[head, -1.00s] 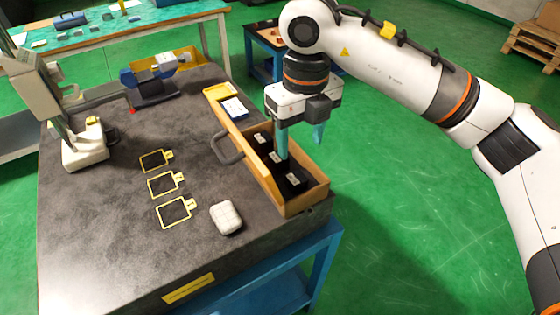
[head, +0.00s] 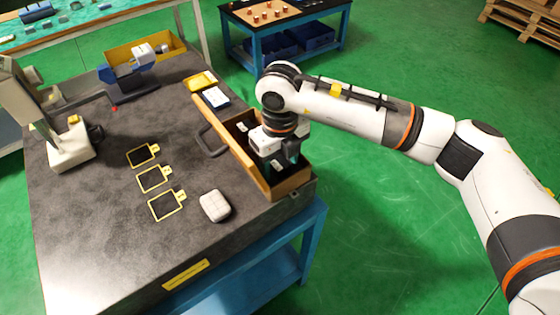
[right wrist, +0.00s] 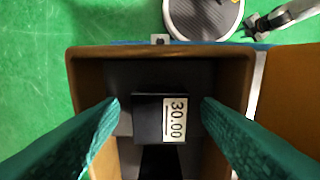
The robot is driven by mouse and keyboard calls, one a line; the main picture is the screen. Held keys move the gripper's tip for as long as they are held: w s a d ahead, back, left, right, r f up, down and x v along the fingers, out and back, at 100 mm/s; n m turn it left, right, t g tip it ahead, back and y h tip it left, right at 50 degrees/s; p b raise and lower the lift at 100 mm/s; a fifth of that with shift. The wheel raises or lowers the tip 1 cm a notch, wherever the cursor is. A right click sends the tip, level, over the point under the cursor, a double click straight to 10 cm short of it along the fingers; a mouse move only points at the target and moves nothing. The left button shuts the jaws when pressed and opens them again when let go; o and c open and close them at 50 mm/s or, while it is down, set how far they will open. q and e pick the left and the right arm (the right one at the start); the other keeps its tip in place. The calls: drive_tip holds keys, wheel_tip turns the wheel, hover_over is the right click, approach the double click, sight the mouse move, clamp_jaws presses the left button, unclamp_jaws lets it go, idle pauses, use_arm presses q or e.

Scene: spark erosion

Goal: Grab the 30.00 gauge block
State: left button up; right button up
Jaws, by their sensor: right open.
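In the right wrist view, the black block labelled 30.00 (right wrist: 148,118) sits in the box near one end wall. My right gripper (right wrist: 160,104) is open, with one teal finger on each side of the block; I cannot tell whether they touch it. In the head view, my right gripper (head: 285,160) is down in the long wooden box (head: 293,184) and hides part of its contents. A white label shows farther back in the box. My left gripper is not in view.
The dark table top has several yellow-outlined places (head: 166,205), a white rounded case (head: 214,206) and a stand (head: 68,145) at left. A handle (head: 211,146) sticks out beside the box. The table's front area is clear.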

drive_tip(key=shift+f, duration=0.3)
drive_tip(key=shift+r, duration=0.1)
drive_tip(key=c, duration=1.3)
